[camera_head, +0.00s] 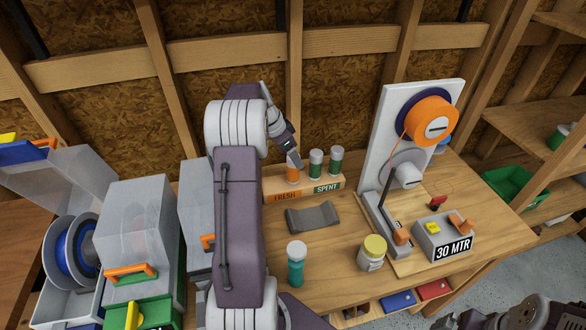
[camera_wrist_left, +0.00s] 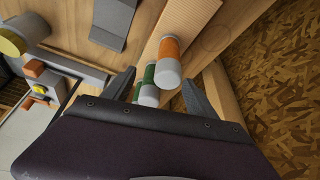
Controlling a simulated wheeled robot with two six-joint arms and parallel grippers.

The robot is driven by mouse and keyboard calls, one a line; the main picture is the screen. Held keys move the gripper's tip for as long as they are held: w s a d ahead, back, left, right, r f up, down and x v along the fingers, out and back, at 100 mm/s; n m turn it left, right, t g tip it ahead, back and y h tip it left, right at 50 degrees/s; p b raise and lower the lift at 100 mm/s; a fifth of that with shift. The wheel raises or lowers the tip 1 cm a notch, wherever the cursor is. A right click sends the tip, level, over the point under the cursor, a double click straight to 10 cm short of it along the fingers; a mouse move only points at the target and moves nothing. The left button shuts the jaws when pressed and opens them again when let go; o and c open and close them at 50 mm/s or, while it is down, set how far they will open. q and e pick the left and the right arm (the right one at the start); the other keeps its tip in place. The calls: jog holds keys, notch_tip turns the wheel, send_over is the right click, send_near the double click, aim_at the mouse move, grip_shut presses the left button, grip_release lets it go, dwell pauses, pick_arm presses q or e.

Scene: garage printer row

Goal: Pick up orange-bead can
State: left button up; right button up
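The orange-bead can (camera_head: 293,174) is a small clear can with orange contents and a pale lid. It stands at the FRESH end of a wooden rack (camera_head: 275,187). My left gripper (camera_head: 294,160) is above and close to it, partly covering its top. In the left wrist view the orange can (camera_wrist_left: 169,52) shows just beyond the open fingers (camera_wrist_left: 160,77), nearer the right finger. The fingers hold nothing. Whether one touches the can is unclear. Dark parts of my right arm (camera_head: 545,313) show at the bottom right; its fingers cannot be made out.
Two green cans (camera_head: 315,163) (camera_head: 336,161) stand close by at the SPENT end. A teal can (camera_head: 296,270), a yellow-lidded jar (camera_head: 371,254) and a grey cradle (camera_head: 312,217) are on the bench. A spool machine (camera_head: 408,140) stands right; clear boxes (camera_head: 138,225) stand left.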

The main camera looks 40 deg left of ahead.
aim_at(293, 169)
pick_arm(q)
jog(key=f, duration=0.1)
jog(key=w+f, duration=0.1)
jog(key=f, duration=0.1)
jog(key=shift+w+a+f, duration=0.2)
jog(key=shift+w+a, duration=0.1)
jog(key=shift+w, duration=0.1)
jog(key=x, duration=0.1)
jog(key=p+x, duration=0.1)
jog(key=x, duration=0.2)
jog(key=shift+s+a+f, duration=0.1)
jog(key=shift+s+f, duration=0.05)
jog(key=shift+s, duration=0.1)
jog(key=shift+w+a+f, duration=0.1)
jog(key=shift+w+f, duration=0.15)
jog(key=shift+f, duration=0.1)
jog(key=shift+s+r, duration=0.15)
jog(key=c, duration=1)
grip_shut()
